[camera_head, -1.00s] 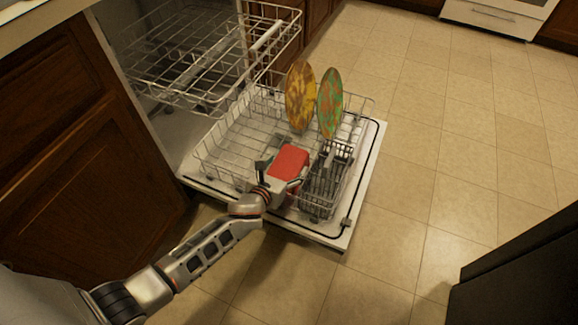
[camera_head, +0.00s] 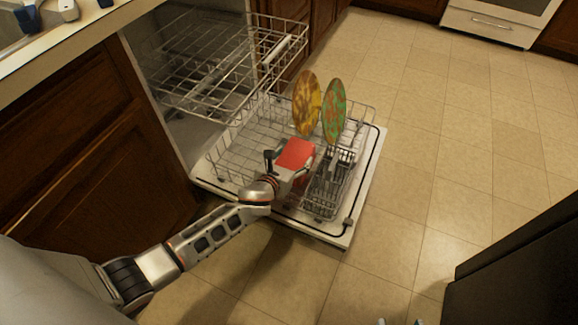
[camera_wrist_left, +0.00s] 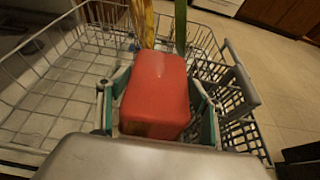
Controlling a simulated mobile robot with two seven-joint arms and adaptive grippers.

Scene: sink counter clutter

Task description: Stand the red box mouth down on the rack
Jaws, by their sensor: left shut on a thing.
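The red box (camera_head: 296,154) is between the fingers of my left gripper (camera_head: 288,168), over the lower dishwasher rack (camera_head: 235,142). The gripper is shut on it. In the left wrist view the red box (camera_wrist_left: 157,85) shows a closed, smooth red face between the two fingers (camera_wrist_left: 158,100); its mouth is hidden. The rack's wire floor (camera_wrist_left: 60,110) lies beyond and to the left. I cannot tell whether the box touches the rack. My right gripper cannot be made out.
A yellow-brown plate (camera_head: 306,103) and a green-orange plate (camera_head: 333,112) stand upright behind the box. A grey cutlery basket (camera_head: 328,185) is close on its right. The upper rack (camera_head: 215,75) overhangs at the back left. The rack's left part is empty.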

